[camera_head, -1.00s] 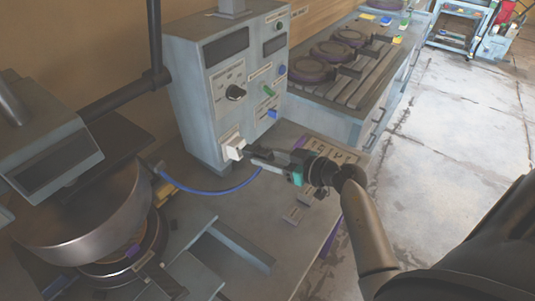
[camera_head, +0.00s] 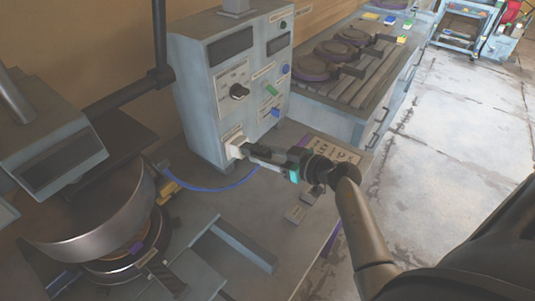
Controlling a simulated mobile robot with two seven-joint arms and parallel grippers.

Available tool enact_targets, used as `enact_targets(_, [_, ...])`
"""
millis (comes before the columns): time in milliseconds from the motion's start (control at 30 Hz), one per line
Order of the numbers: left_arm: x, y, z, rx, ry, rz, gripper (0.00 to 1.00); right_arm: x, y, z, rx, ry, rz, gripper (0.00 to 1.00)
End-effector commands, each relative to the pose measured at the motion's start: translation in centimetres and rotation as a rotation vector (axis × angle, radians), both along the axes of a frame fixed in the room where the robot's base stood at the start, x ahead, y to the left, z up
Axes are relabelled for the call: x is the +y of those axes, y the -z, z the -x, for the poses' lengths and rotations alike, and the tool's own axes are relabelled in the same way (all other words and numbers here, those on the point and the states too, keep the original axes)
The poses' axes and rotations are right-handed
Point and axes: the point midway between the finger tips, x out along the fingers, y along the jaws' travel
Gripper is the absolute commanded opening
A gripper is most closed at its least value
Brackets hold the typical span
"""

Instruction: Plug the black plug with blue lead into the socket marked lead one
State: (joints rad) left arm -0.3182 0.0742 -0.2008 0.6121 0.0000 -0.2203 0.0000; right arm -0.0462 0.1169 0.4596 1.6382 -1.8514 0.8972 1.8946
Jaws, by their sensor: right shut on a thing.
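The grey control box (camera_head: 211,110) stands at the back of the bench. A white socket (camera_head: 234,146) sits low on its front face; its label is too small to read. My right gripper (camera_head: 251,150) is shut at this socket. The black plug is hidden between the fingers, and I cannot tell how deep it sits. The blue lead (camera_head: 215,189) hangs in a curve from the gripper's tip to the press at left. My left gripper is not in view.
The round metal press (camera_head: 100,225) stands at left. A bench with several dark round plates (camera_head: 318,68) stands behind at right. Small blocks (camera_head: 296,214) lie below my right gripper. Open floor (camera_head: 450,120) is at right.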

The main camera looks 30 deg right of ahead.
Motion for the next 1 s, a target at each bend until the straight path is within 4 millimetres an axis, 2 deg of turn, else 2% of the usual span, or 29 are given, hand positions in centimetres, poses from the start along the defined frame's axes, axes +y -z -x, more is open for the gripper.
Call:
enact_targets(967, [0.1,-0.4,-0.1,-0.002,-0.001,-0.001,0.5,0.9,0.5,-2.3,-0.001,0.0,0.001,0.0])
enact_targets(1000, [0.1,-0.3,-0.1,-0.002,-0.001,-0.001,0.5,0.9,0.5,-2.2,-0.001,0.0,0.001,0.49])
